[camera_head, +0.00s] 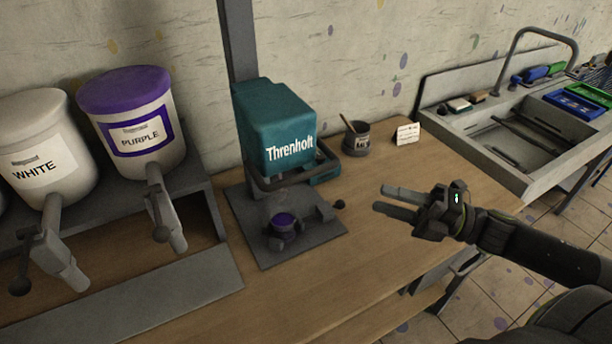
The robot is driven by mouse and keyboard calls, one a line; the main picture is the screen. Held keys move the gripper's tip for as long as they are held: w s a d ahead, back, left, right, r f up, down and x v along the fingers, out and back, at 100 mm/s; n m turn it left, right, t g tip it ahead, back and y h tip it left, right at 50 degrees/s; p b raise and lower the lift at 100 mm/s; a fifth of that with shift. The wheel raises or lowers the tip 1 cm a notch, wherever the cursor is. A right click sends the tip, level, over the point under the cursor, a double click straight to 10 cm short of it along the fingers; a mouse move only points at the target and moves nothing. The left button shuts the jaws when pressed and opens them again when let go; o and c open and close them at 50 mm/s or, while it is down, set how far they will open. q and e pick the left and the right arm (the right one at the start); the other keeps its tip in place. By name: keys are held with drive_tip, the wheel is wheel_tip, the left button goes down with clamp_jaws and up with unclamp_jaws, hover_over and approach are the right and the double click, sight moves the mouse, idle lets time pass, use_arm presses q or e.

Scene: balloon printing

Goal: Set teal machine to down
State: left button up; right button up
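The teal machine (272,120), marked "Threnholt", stands on the wooden table in the middle of the view. Its teal head sits over a dark grey base plate (270,248), with a gap between them. A grey curved bar (278,182) runs around the lower front of the head. A small purple round piece (284,221) sits in a holder on the base plate. My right gripper (380,199) is to the right of the machine, apart from it. Its two fingers are spread and point left, with nothing between them. My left gripper is not in view.
A white tub (45,140) and a purple-lidded tub (128,92) with spouts stand on a shelf at left. A small dark pot (357,144) with a stick and a white card (407,134) stand behind my gripper. A sink (470,128) is at right. The table's front is clear.

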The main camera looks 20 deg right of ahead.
sight(306, 172)
drive_tip(key=shift+p+x, duration=0.7)
drive_tip(key=shift+x, duration=6.7)
drive_tip(key=shift+w+a+r, duration=0.15)
drive_tip(key=shift+w+a, duration=0.3)
drive_tip(key=shift+a, duration=0.05)
drive_tip(key=shift+c, duration=0.2)
clamp_jaws()
